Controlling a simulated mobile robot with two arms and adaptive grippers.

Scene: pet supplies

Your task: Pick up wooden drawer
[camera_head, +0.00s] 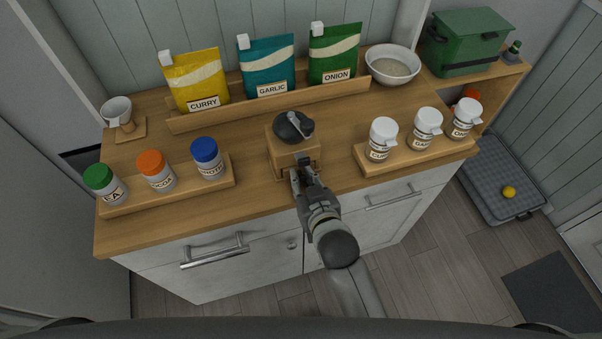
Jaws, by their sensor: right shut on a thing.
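A small grinder (280,141) with a wooden box body, a black domed top and a crank stands in the middle of the wooden counter. The wooden drawer (283,174) is at the low front of the grinder, near the counter's front edge. My right gripper (302,172) reaches in from the front and is shut on the drawer at its front. The gripper hides much of the drawer, so I cannot tell how far out it is. My left gripper is not in view.
Jars with green, orange and blue lids stand on a left rack (222,184). White-lidded jars stand on a right rack (403,158). Three labelled bags lean on a back rack (215,119), beside a bowl (392,64).

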